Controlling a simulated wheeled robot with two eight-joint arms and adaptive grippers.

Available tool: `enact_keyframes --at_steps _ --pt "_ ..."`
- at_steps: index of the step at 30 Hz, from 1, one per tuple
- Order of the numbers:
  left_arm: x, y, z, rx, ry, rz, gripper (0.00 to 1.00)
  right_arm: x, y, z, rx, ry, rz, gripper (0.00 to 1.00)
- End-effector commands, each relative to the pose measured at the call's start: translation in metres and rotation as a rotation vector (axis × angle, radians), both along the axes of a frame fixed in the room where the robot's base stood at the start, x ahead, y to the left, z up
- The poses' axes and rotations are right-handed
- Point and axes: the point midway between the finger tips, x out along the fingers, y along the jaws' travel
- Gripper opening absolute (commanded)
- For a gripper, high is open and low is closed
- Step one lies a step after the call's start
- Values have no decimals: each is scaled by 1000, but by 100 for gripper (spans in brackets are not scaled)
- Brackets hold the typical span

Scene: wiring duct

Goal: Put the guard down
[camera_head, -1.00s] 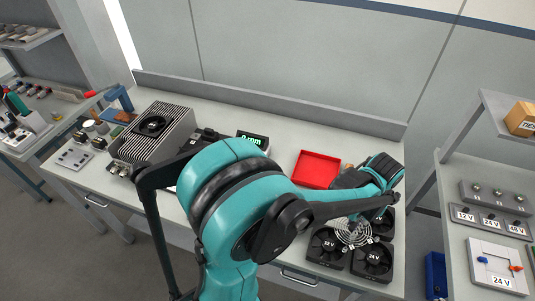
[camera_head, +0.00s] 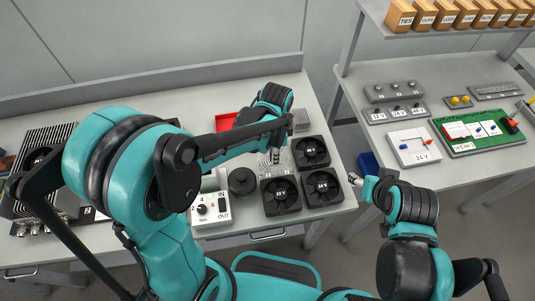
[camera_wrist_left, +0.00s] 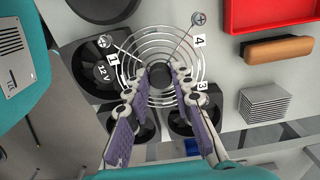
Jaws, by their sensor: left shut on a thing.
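The guard is a round wire fan grille (camera_head: 275,162) over the bench beside the black fans. It also shows in the left wrist view (camera_wrist_left: 136,56), with number tags 1, 3 and 4 around it. My left gripper (camera_wrist_left: 160,78) is shut on the guard near its dark hub, fingers pointing down. In the head view the left gripper (camera_head: 272,150) is partly hidden by its own arm. Whether the guard touches what is below is unclear. My right gripper (camera_head: 356,181) is off the bench's right edge; its finger state is too small to tell.
Black fans (camera_head: 281,195) (camera_head: 322,187) (camera_head: 311,152) stand close around the guard. A red tray (camera_head: 226,122), grey plate stack (camera_head: 302,119), brown block (camera_wrist_left: 276,50), round black part (camera_head: 242,182) and dial box (camera_head: 210,208) are nearby. A blue bin (camera_head: 368,165) is right of the bench.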

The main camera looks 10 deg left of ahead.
Motion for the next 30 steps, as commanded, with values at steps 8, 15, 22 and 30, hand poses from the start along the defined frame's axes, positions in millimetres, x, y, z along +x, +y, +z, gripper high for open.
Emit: enact_keyframes --at_steps 8,15,22,30 --pt "41 18 -28 0 0 1 0 0 0 -14 0 0 0 54" --pt "44 20 -48 0 0 -1 0 0 0 -22 0 0 0 54" --pt "44 19 -70 0 0 0 0 0 0 -30 0 0 0 54" --pt "43 19 -72 0 0 0 0 0 0 -32 0 0 0 54"
